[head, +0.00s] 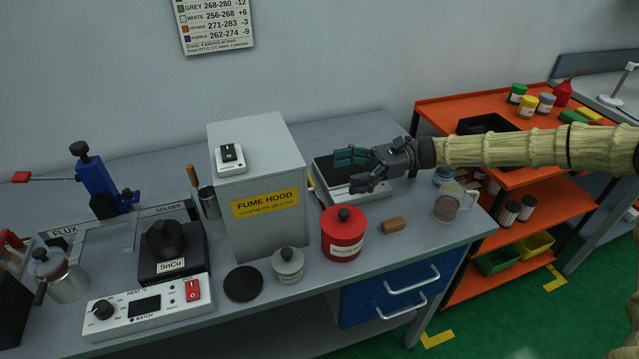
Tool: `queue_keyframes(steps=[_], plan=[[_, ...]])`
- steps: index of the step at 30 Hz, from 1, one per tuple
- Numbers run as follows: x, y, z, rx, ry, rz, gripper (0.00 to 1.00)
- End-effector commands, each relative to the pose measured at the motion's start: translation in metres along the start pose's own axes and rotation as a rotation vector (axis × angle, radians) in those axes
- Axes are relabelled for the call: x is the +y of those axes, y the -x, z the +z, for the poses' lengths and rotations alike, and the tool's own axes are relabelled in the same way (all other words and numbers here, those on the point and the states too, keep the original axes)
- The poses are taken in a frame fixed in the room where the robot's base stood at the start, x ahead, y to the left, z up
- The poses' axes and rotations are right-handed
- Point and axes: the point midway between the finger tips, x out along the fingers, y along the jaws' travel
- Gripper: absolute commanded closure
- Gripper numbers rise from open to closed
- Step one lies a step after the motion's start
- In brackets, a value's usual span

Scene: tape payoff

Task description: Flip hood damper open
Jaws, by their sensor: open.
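The fume hood (258,185) is a grey box with a yellow "FUME HOOD" label (264,203), standing on the bench in the head view. A white switch box with a black rocker (228,153) sits on its top near the front left edge. I cannot make out a separate damper flap or its position. My gripper (352,172) is to the right of the hood, apart from it, with fingers pointing left. It is open and appears empty, above a flat grey device with a dark top (340,193).
A red lidded pot (343,236), a small grey lidded jar (287,264), a brown block (393,226) and a clear cup (449,205) stand along the bench front. A black pot marked SnCu (166,240) is left of the hood. An orange cart (510,180) stands right.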

Motion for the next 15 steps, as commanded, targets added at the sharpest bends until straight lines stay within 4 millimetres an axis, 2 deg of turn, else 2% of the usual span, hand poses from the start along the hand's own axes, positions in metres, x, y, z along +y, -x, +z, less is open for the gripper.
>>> queue_keyframes(steps=[1, 7, 15], plan=[[0.000, 0.001, -0.005, 0.000, 0.000, -0.001, 0.19], [0.001, -0.007, -0.005, -0.001, 0.000, 0.000, 0.19], [0.001, -0.042, -0.004, -0.001, -0.001, -0.001, 0.19]])
